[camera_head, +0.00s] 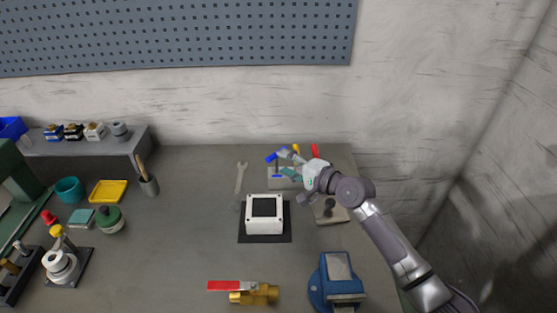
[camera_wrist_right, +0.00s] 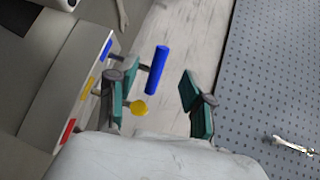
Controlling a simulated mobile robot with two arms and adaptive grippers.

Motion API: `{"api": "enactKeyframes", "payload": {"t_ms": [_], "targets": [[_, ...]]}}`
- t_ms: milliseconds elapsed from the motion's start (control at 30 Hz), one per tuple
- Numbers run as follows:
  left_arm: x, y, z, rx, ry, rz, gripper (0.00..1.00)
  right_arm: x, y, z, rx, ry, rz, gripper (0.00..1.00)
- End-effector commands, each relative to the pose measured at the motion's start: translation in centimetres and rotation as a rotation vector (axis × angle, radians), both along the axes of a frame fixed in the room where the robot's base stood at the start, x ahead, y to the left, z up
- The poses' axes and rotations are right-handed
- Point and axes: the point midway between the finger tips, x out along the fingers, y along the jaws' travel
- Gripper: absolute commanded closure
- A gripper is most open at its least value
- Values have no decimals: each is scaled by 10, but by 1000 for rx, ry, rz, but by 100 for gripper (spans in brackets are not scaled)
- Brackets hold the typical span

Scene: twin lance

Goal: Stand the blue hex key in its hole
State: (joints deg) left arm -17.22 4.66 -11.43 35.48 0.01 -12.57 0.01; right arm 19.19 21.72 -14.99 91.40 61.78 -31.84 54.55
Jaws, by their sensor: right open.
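The blue hex key (camera_head: 272,157) is at the left end of the pale holder block at the back of the bench. Its blue handle lies tilted above the block, and a dark shaft shows below it near the blue mark. In the right wrist view the blue handle (camera_wrist_right: 157,70) is in the space between my fingers. My right gripper (camera_wrist_right: 162,92) is open, teal fingers apart. The holder (camera_wrist_right: 75,95) carries blue, yellow and red marks. I cannot tell whether the shaft is in its hole; a finger hides part. My left gripper is not in view.
A yellow key (camera_wrist_right: 140,107) is close to my fingers, and a red key (camera_head: 315,150) stands to the right. A wrench (camera_head: 241,177), a white box (camera_head: 264,225), a blue vise (camera_head: 336,283) and a red-handled valve (camera_head: 250,292) sit on the bench. The pegboard (camera_head: 180,32) is behind.

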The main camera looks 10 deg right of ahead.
Motion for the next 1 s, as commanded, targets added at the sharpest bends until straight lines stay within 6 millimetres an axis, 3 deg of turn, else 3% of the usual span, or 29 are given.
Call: {"api": "enactKeyframes", "payload": {"t_ms": [233,767,1000], "targets": [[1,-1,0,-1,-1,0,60,-26,-17,6,-1,0,0,49],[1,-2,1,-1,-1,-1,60,-29,-19,8,-1,-1,0,49],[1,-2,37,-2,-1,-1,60,-29,-19,45,0,-1,0,49]]}}
